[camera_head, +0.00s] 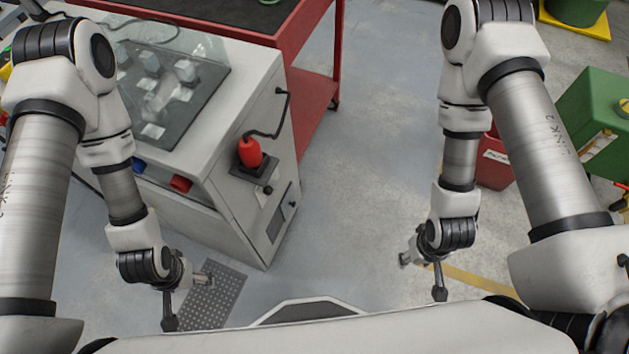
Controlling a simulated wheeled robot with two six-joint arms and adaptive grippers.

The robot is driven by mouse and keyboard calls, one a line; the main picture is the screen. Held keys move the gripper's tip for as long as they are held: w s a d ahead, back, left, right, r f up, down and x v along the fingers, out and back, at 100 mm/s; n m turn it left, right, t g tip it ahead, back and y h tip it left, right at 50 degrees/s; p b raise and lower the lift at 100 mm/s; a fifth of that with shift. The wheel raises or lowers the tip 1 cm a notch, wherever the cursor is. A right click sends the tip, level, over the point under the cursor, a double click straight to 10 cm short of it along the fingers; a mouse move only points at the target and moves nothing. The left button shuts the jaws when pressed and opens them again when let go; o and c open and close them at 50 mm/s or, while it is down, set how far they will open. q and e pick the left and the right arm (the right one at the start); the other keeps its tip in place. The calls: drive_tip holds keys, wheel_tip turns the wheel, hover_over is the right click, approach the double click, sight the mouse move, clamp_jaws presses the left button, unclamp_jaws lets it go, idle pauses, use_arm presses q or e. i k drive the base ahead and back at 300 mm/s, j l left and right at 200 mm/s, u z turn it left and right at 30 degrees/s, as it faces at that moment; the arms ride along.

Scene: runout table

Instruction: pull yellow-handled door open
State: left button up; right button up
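No door with a yellow handle can be made out clearly in the head view. A green box or cabinet (590,110) stands at the right edge, partly cut off, with a small yellowish patch on its side; I cannot tell whether that is a handle. My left gripper (189,300) hangs low at the left, fingers spread and empty, above a perforated grey plate on the floor. My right gripper (422,277) hangs low right of centre, fingers spread and empty, over bare floor. Neither touches anything.
A white machine (225,190) with a clear cover and a red plug-like part (250,152) stands at left. A red table (315,100) is behind it. A red bin (494,165) sits behind my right arm. The grey floor (370,160) between my arms is clear.

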sight(202, 224)
drive_tip(key=j+u, duration=0.1)
drive_tip(key=u, duration=0.95)
drive_tip(key=j+z, duration=0.2)
drive_tip(key=j, duration=0.15)
drive_tip(key=k+j+z, duration=0.15)
drive_tip(key=j, duration=0.2)
drive_tip(key=j+z, duration=0.2)
drive_tip(key=j, duration=0.15)
drive_tip(key=k+j+z, duration=0.2)
drive_tip(key=j, duration=0.1)
